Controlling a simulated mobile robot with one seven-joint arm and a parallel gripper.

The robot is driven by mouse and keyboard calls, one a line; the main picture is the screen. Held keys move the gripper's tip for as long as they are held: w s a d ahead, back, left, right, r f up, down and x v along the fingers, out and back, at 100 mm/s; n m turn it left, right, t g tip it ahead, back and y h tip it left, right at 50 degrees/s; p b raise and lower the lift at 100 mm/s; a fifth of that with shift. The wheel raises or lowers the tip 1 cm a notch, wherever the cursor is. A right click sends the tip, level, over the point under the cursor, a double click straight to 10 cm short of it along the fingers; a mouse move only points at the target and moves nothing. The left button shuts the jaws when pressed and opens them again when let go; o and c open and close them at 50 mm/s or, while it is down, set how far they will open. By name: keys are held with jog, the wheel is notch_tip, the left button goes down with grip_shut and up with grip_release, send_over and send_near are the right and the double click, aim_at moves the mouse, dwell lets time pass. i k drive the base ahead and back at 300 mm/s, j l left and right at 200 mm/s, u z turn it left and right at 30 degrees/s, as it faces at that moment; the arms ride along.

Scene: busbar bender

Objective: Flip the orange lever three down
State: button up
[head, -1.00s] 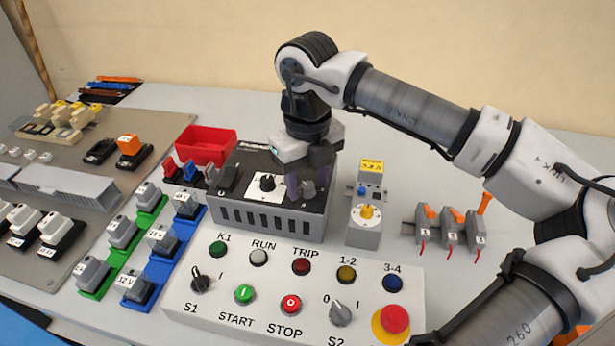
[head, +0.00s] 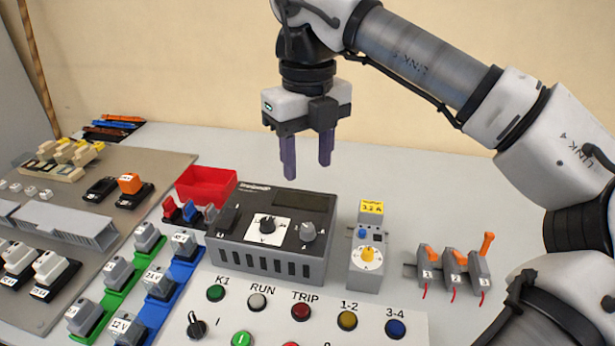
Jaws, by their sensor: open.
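Three grey lever blocks with orange levers stand in a row on a rail at the right of the table. Lever three (head: 487,244) is the rightmost; its orange handle sticks up above its block, clearly higher than the others. Lever one (head: 427,252) and lever two (head: 458,256) lie lower against their blocks. My gripper (head: 306,172) is open and empty, pointing down. In the picture it hangs above and behind the dark-topped grey control box, well to the left of the levers. Nothing hides the levers.
The grey control box (head: 272,264) with two knobs stands left of a small relay unit (head: 367,267) with a yellow dial. A white button panel (head: 270,302) lies in front. A red bin (head: 206,184) is at the left. The table behind the levers is clear.

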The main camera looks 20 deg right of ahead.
aim_at(489, 236)
jog(key=k+j, duration=0.2)
jog(key=k, duration=0.3)
jog(key=k+j, duration=0.2)
jog(key=k, duration=0.25)
